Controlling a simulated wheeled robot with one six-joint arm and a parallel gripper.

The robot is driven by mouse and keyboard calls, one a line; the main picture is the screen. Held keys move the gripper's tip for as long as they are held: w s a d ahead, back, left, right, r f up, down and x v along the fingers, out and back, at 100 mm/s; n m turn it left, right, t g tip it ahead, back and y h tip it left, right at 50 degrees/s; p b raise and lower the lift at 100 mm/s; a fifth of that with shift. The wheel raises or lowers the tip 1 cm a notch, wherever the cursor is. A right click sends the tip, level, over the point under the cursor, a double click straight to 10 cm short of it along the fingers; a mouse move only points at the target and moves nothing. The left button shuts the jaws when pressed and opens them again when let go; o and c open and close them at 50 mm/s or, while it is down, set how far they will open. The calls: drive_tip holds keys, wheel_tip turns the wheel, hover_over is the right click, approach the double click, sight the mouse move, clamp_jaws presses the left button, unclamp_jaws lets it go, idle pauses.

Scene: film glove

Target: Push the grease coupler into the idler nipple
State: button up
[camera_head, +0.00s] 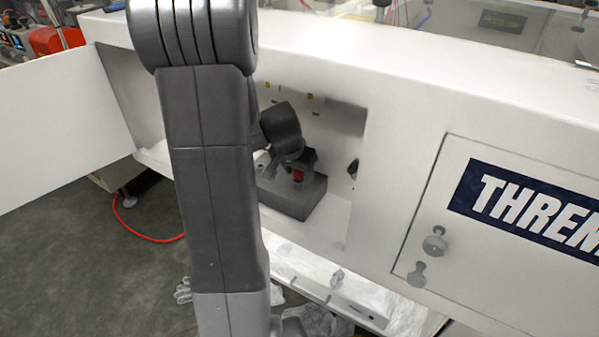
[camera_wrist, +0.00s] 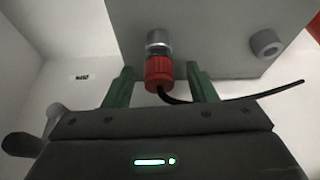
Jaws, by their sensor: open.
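The red grease coupler (camera_wrist: 159,70) has a silver collar at its far end and a thin black hose trailing right. The collar meets the grey block (camera_wrist: 205,35) at a silver fitting (camera_wrist: 158,38); I cannot tell how far it is seated, nor which fitting is the idler nipple. A second round grey fitting (camera_wrist: 266,43) is on the block at right, bare. My gripper (camera_wrist: 161,78) is open, one green finger on each side of the coupler, with visible gaps. In the head view the coupler shows as a small red piece (camera_head: 298,175) below my gripper (camera_head: 300,160).
The grey block (camera_head: 290,200) stands inside a white cabinet opening (camera_head: 340,225). The open door (camera_head: 62,128) is at left. A closed panel with latches (camera_head: 434,243) is at right. My arm hides the opening's left part. Gloves or rags lie below.

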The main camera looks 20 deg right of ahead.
drive_tip(key=v, duration=0.6)
drive_tip(key=shift+p, duration=0.4)
drive_tip(key=shift+f, duration=0.1)
drive_tip(key=b+x, duration=0.1)
drive_tip(key=x, duration=0.6)
drive_tip(key=shift+r+p, duration=0.45)
drive_tip(key=shift+p, duration=0.1)
drive_tip(key=shift+f, duration=0.15)
